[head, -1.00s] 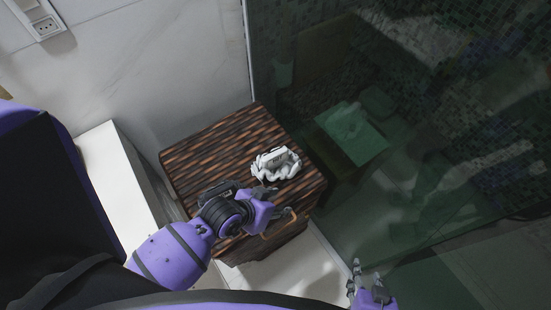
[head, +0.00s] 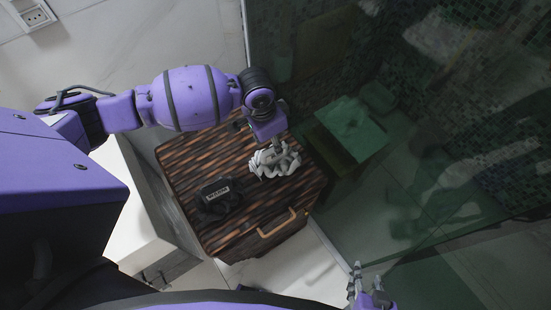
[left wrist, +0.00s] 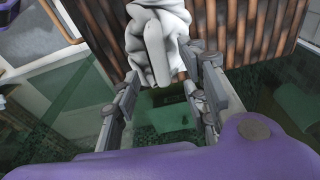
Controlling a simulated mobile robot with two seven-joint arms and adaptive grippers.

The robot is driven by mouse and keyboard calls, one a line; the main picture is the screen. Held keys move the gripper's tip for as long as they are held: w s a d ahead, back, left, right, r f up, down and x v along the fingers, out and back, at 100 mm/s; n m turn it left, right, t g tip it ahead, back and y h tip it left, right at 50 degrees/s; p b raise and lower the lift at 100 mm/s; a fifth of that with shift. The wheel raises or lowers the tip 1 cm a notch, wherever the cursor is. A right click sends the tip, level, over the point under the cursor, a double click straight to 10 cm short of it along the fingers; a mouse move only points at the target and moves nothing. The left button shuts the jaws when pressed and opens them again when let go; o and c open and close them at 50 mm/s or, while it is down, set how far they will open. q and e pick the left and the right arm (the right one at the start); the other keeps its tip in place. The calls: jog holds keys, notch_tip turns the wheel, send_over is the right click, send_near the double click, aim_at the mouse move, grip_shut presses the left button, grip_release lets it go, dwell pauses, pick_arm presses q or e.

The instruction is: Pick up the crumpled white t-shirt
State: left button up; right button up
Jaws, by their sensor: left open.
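The crumpled white t-shirt (head: 287,163) lies in a heap on the striped dark wood box, near its right side. My left gripper (head: 278,146) is above and at the far edge of the shirt, pointing down. In the left wrist view the shirt (left wrist: 172,25) shows at the top, between and just beyond the spread fingers (left wrist: 163,72). The fingers are apart and not closed on it. Whether they touch the cloth I cannot tell. My right gripper (head: 366,284) is at the bottom right of the head view, its fingers apart and empty, away from the box.
The wood box (head: 190,160) has a handle (head: 277,223) on its front. A dark item with a white label (head: 217,194) lies on it, left of the shirt. A white cabinet (head: 135,215) stands to the left. A glass panel (head: 400,180) rises to the right.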

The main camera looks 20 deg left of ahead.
aim_at(275, 156)
pick_arm(q)
jog(key=shift+w+d+f, duration=0.15)
jog(key=shift+f, duration=1.2)
jog(key=shift+w+d+f, duration=0.1)
jog(key=shift+w+f, duration=0.05)
jog(key=shift+f, duration=1.15)
jog(key=shift+f, duration=0.25)
grip_shut()
